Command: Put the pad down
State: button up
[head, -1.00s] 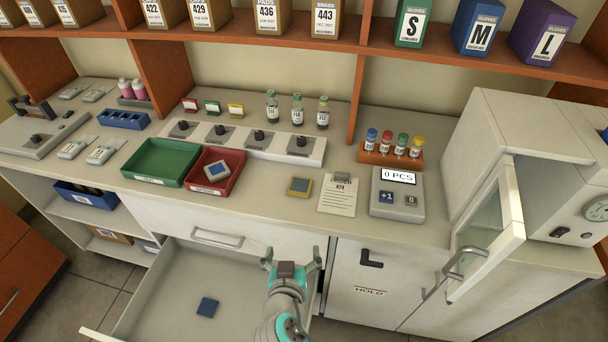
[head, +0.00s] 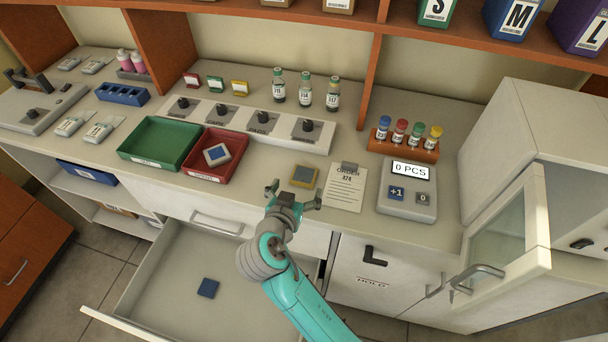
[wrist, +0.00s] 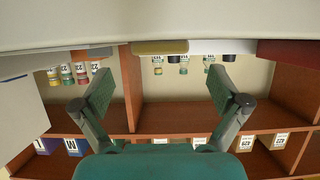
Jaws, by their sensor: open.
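A grey pad with a yellow rim (head: 304,176) lies on the counter, left of the order sheet. Its yellow edge also shows between my fingers in the wrist view (wrist: 160,47), where the picture is upside down. My gripper (head: 293,194) is open and empty at the counter's front edge, just in front of this pad and apart from it. Both spread fingers show in the wrist view (wrist: 161,90). A blue pad with a pale rim (head: 217,155) lies in the red tray (head: 229,172). A dark blue pad (head: 208,288) lies in the open drawer (head: 165,280).
A green tray (head: 150,160) stands left of the red one. A counter device (head: 407,190) reading "0 PCS" and a vial rack (head: 403,150) stand right of the order sheet (head: 346,188). Behind are a row of knobbed stations (head: 245,128) and three bottles (head: 305,92). The incubator door (head: 505,245) stands at right.

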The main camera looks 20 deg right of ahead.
aim_at(303, 177)
jog(key=shift+x, duration=2.25)
jog(key=c, duration=1)
jog(key=shift+r, duration=0.1)
